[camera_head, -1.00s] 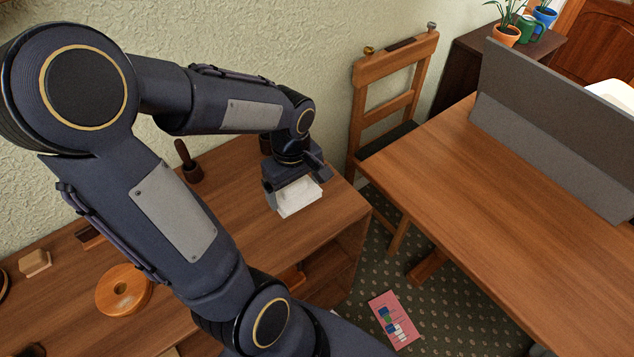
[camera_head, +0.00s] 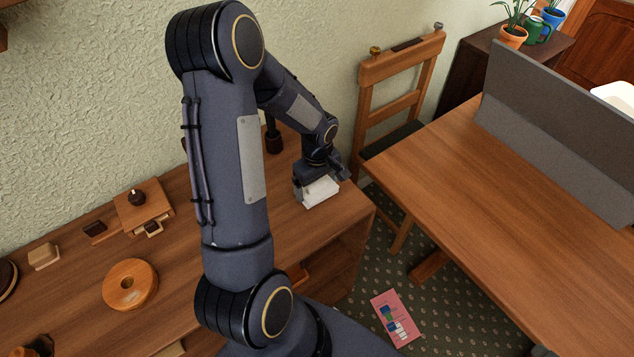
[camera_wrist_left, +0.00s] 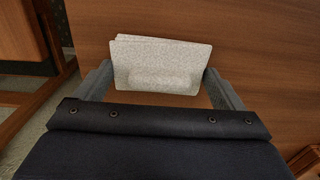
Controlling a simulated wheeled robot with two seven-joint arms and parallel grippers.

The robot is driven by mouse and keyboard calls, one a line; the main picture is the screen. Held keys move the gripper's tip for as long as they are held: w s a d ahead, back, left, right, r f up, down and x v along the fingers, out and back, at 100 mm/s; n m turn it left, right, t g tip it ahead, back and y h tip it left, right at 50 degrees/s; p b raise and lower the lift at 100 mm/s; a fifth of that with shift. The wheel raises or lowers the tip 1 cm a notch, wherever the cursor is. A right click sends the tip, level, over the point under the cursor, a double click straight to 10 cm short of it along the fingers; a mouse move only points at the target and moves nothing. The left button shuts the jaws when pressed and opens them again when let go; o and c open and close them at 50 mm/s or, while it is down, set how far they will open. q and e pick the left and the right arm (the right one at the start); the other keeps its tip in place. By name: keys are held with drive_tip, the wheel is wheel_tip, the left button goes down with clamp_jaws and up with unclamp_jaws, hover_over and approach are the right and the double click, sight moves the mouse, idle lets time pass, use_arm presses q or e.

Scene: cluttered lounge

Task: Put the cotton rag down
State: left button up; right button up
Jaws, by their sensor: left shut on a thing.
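The cotton rag (camera_head: 320,191) is a white folded cloth near the right end of the wooden cabinet top (camera_head: 265,225). My left gripper (camera_head: 322,183) reaches down to it and is shut on it. In the left wrist view the rag (camera_wrist_left: 160,62) sits between the two fingers of the gripper (camera_wrist_left: 158,84), with wood below it. I cannot tell whether the rag touches the cabinet top. My right gripper is not in view.
A dark-handled item (camera_head: 273,138) stands behind my arm. A chair (camera_head: 390,95) and a table (camera_head: 500,210) are to the right.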

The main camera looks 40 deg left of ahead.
sight(317, 182)
use_arm(q)
drive_tip(key=shift+f, duration=0.2)
drive_tip(key=o, duration=0.6)
drive_tip(key=shift+r, duration=0.1)
wheel_tip(317, 182, up, 11)
drive_tip(key=s+d+r+m+t+h, duration=0.1)
drive_tip(key=s+d+r+m+t, duration=0.1)
drive_tip(key=s+d+r+m, duration=0.1)
drive_tip(key=s+d+r+m+t+h, duration=0.1)
drive_tip(key=s+d+r+m, duration=0.2)
drive_tip(key=s+d+m, duration=0.2)
drive_tip(key=s+d+r+m+t+h, duration=0.1)
drive_tip(key=s+d+r+m, duration=0.3)
drive_tip(key=s, duration=0.4)
drive_tip(key=shift+s+d+m+t+h, duration=0.2)
drive_tip(key=shift+d+m+t+h, duration=0.35)
drive_tip(key=shift+t, duration=0.25)
drive_tip(key=shift+a, duration=0.1)
